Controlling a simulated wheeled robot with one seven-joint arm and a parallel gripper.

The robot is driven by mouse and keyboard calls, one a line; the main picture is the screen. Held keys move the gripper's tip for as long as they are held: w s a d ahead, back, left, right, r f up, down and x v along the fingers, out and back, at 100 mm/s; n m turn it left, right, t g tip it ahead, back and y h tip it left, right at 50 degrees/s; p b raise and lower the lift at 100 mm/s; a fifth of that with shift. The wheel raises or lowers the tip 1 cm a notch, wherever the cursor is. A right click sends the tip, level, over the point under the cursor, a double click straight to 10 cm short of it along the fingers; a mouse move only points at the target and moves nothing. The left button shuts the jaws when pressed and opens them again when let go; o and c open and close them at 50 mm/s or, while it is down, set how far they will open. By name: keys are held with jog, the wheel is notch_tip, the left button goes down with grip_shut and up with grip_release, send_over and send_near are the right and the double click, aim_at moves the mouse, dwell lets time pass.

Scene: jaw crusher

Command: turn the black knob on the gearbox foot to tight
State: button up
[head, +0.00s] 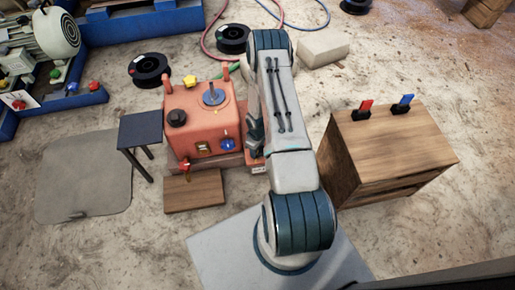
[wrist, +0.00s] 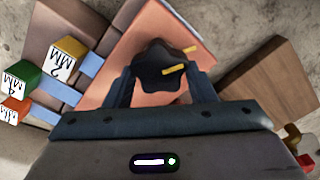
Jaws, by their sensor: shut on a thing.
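The black knob (wrist: 158,62) is a dark lobed knob with a yellow pointer mark, on an orange surface of the gearbox foot (wrist: 115,55) in the wrist view. The yellow mark points right and slightly up. My gripper (wrist: 161,80) has one finger on each side of the knob and is shut on it. In the head view the orange gearbox (head: 202,120) stands left of my arm. My gripper (head: 254,138) is low at its right side, partly covered by my arm, and the held knob is hidden there.
Shim blocks marked in MM, one yellow (wrist: 69,48) and one green (wrist: 22,79), lie left in the wrist view. A wooden board (head: 194,191) lies before the gearbox. A small dark stand (head: 140,130) is left, a wooden cabinet (head: 385,155) right.

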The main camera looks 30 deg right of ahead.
jog(key=shift+m, duration=0.3)
dwell(0.4)
jog(key=o, duration=1)
jog(key=shift+r, duration=0.1)
notch_tip(320, 180, up, 14)
jog(key=p, duration=0.4)
jog(key=shift+f+p, duration=0.2)
jog(key=shift+p, duration=0.1)
